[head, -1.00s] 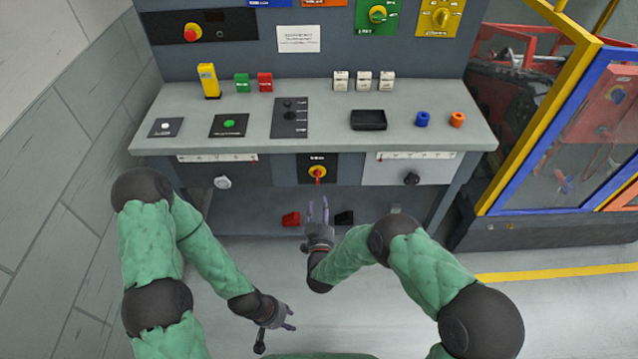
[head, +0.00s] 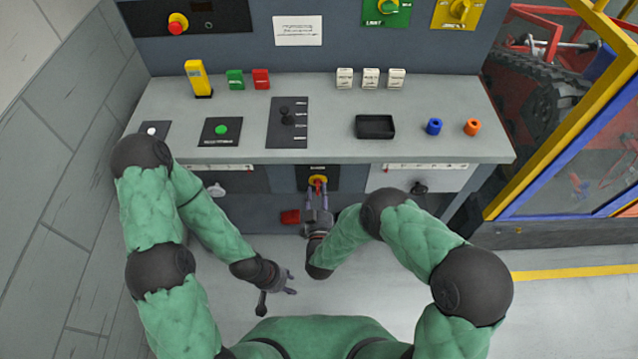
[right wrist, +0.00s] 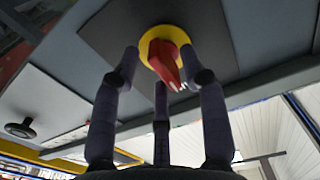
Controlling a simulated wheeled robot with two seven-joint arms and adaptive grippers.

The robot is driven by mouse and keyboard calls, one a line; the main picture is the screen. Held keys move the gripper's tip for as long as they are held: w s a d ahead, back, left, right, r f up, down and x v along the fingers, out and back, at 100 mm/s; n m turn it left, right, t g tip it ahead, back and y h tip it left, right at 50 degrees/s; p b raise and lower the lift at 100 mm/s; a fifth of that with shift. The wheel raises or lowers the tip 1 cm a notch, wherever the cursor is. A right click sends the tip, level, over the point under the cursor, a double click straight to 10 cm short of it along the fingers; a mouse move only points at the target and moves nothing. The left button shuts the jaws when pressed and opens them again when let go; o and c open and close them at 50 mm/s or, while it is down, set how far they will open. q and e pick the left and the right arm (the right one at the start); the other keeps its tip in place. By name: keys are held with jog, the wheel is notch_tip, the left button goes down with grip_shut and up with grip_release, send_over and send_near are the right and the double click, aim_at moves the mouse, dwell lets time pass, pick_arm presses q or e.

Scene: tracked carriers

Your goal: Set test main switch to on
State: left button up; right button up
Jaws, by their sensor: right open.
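The main switch (head: 318,181) is a red handle on a yellow disc, set on a black plate on the bench's front face. It also shows in the right wrist view (right wrist: 165,62), where the red handle points down and slightly right. My right gripper (head: 317,193) is open just below the switch. In the right wrist view its dark fingers (right wrist: 164,78) are spread, one on each side of the handle and one below; I cannot tell whether they touch it. My left gripper (head: 293,283) hangs low over the floor, empty, its fingers apart.
A round dark knob (head: 419,188) sits right of the switch. A red thing (head: 290,217) lies below the bench.

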dwell(0.3)
grip_shut()
